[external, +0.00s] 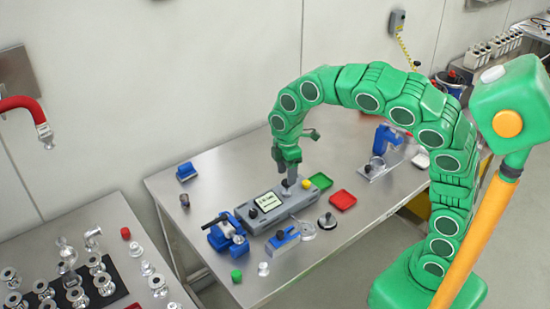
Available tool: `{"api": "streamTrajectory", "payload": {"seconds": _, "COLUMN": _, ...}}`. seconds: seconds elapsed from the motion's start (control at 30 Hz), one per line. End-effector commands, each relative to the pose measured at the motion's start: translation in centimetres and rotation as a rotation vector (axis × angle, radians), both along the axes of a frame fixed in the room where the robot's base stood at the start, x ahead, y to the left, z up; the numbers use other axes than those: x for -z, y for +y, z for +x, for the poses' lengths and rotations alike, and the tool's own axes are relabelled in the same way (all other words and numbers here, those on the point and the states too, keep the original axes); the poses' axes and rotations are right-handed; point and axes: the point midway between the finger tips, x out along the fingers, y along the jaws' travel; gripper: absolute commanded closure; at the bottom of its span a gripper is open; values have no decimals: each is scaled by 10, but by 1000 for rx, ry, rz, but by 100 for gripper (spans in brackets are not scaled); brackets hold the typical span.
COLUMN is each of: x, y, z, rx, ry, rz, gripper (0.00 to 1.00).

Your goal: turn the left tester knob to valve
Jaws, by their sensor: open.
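The tester is a long grey box (296,206) on the steel table, with a lit display (268,201) on its top. A small dark knob (253,213) sits on its left end, left of the display. Another small knob (306,184) is near its right end. My gripper (288,181) points down over the right half of the tester, right of the display and away from the left knob. The jaws are open, but small in this view; whether they touch anything below is unclear. The knob's pointer and any valve marking are too small to read.
A blue clamp (226,234) with a black handle stands close to the tester's left end. A blue block (283,240) and a round dish (304,230) lie in front. The table's front right is clear.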

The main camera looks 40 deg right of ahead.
Motion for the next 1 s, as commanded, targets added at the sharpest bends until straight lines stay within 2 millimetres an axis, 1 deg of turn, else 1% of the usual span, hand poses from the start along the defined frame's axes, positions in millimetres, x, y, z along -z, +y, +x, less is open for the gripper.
{"api": "streamTrajectory", "payload": {"seconds": 0.03, "x": 6, "y": 15, "z": 7, "rx": -62, "ry": -3, "rz": -4, "gripper": 44}}
{"api": "streamTrajectory", "payload": {"seconds": 0.1, "x": 12, "y": 38, "z": 15, "rx": -155, "ry": -10, "rz": -2, "gripper": 44}}
{"api": "streamTrajectory", "payload": {"seconds": 0.2, "x": 20, "y": 66, "z": 21, "rx": -272, "ry": -18, "rz": -3, "gripper": 44}}
{"api": "streamTrajectory", "payload": {"seconds": 0.3, "x": 27, "y": 89, "z": 25, "rx": -364, "ry": -22, "rz": 2, "gripper": 44}}
{"api": "streamTrajectory", "payload": {"seconds": 0.4, "x": 31, "y": 104, "z": 27, "rx": -425, "ry": -26, "rz": 2, "gripper": 44}}
{"api": "streamTrajectory", "payload": {"seconds": 0.53, "x": 34, "y": 111, "z": 27, "rx": -456, "ry": -27, "rz": 3, "gripper": 44}}
{"api": "streamTrajectory", "payload": {"seconds": 0.73, "x": 45, "y": 111, "z": 27, "rx": -458, "ry": -27, "rz": 4, "gripper": 44}}
{"api": "streamTrajectory", "payload": {"seconds": 0.87, "x": 60, "y": 110, "z": 26, "rx": -456, "ry": -22, "rz": 2, "gripper": 44}}
{"api": "streamTrajectory", "payload": {"seconds": 1.0, "x": 81, "y": 110, "z": 27, "rx": -454, "ry": -23, "rz": 3, "gripper": 44}}
